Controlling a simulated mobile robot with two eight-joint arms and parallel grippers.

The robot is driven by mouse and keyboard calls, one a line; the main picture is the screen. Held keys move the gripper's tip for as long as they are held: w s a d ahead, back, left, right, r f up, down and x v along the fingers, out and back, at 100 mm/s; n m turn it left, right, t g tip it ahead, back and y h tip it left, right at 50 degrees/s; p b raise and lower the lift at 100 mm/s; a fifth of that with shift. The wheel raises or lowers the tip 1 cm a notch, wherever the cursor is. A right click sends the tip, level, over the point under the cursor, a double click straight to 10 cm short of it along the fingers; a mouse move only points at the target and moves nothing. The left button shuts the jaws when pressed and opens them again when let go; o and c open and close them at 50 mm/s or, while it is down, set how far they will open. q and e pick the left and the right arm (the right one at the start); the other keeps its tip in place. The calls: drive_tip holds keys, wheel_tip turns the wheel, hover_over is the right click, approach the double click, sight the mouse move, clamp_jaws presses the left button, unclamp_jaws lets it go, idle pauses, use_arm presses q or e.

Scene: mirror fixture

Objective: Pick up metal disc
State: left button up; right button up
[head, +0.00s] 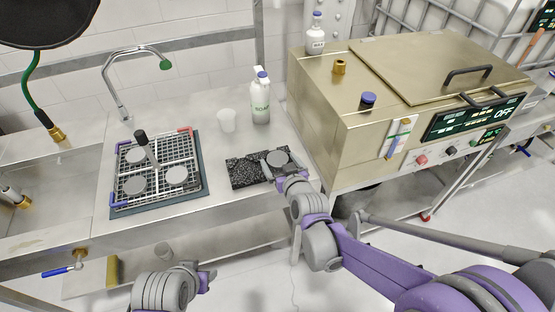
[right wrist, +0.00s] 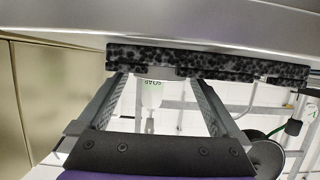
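A grey metal disc (head: 278,158) lies at the right end of a black speckled foam mat (head: 248,172) on the steel counter. My right gripper (head: 278,163) is low over that end of the mat, with its fingers apart on either side of the disc. In the right wrist view the two fingers (right wrist: 160,80) are spread wide toward the mat's edge (right wrist: 210,65); the disc is hardly visible there.
A dark upright handle (head: 146,148) stands in the rack. A white cup (head: 228,120) and a soap bottle (head: 261,103) stand behind the mat. A large steel bath (head: 335,105) rises close to the right of the mat. A sink and faucet (head: 118,80) are at left.

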drive_tip(key=c, duration=1.3)
drive_tip(key=shift+o, duration=0.2)
